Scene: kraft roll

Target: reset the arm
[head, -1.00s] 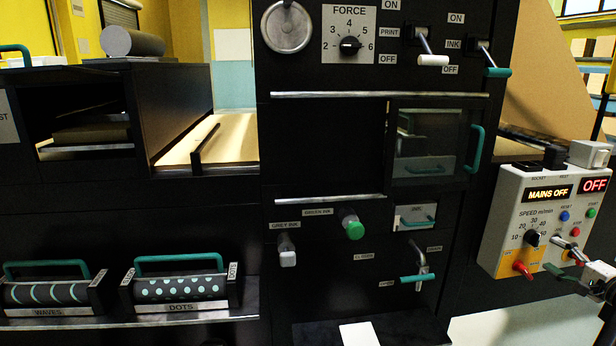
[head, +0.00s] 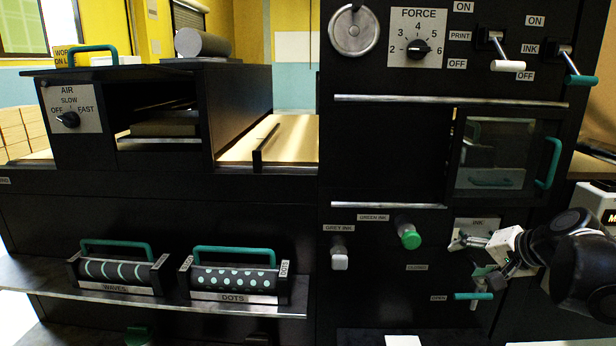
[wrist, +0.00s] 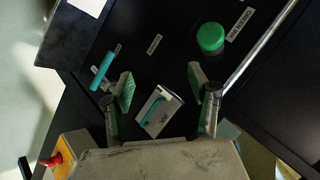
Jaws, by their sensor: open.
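My gripper (head: 470,255) is at the right of the head view, in front of the black machine's lower right panel. It covers part of the ink plate (head: 474,225) and sits above the teal-tipped open/closed lever (head: 474,296). In the wrist view my gripper (wrist: 160,92) is open, its two fingers spread, with nothing between the pads. The ink plate with its teal handle (wrist: 158,110) shows beyond the fingers. The lever (wrist: 105,68) is past the left finger, and the green ink knob (wrist: 210,38) is past the right one.
The glass door with a teal handle (head: 548,162) is above my gripper. A grey ink knob (head: 339,258) is to its left. The waves roller (head: 116,270) and dots roller (head: 234,279) rest on a low shelf (head: 60,286). A control box (wrist: 72,150) shows at the wrist view's lower left.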

